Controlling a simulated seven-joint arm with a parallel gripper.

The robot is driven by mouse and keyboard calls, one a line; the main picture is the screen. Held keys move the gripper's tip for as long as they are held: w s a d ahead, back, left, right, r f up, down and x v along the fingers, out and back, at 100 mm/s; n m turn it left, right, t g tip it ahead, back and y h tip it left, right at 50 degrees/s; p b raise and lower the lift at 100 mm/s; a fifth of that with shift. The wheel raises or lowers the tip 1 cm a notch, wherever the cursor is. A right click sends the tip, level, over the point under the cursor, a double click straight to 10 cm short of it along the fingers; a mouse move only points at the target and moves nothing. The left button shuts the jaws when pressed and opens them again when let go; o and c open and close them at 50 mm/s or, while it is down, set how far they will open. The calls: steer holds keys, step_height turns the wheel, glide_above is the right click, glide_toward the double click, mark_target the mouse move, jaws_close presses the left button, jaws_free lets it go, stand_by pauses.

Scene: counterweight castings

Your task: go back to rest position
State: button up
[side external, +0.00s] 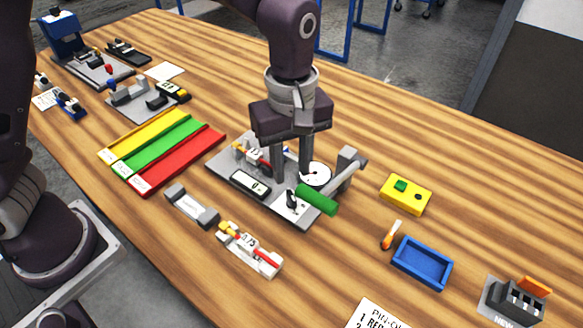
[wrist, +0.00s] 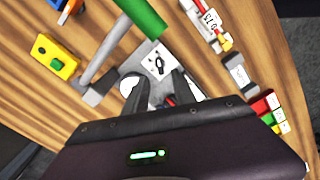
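My gripper (side external: 291,176) points down over the grey fixture plate (side external: 226,170) in the middle of the table. Its two fingers stand apart, and I see nothing clamped between them. In the wrist view the fingers (wrist: 161,84) are also spread, with a bit of red showing behind them. On the plate are a small display (side external: 250,183), a black lever on a white label (side external: 291,203), a white disc (side external: 316,174) and a lever arm with a green handle (side external: 317,200). A white, red and yellow casting (side external: 250,152) sits at its back, partly hidden by my gripper.
A similar casting (side external: 249,248) and a grey bar-shaped piece (side external: 192,206) lie in front. Yellow, green and red lanes (side external: 163,148) are left. A yellow box with a green button (side external: 405,194), an orange-tipped tool (side external: 391,235) and a blue tray (side external: 422,263) are right. The back right table is clear.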

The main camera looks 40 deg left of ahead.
steer(key=s+a+r+m+t+h, duration=0.2)
steer(key=s+a+r+m, duration=0.35)
steer(key=a+r, duration=0.4)
steer(key=s+a+r+m+t+y, duration=0.1)
steer(key=s+a+r+m, duration=0.1)
steer(key=s, duration=0.4)
steer(key=s+a+r+m+t+y, duration=0.1)
steer(key=s+a+r+m+t, duration=0.1)
steer(key=s+a+m, duration=0.2)
steer(key=s, duration=0.3)
steer(key=shift+s+a+t, duration=0.2)
steer(key=shift+s+t, duration=0.05)
steer(key=shift+t, duration=0.05)
steer(key=shift+m, duration=0.25)
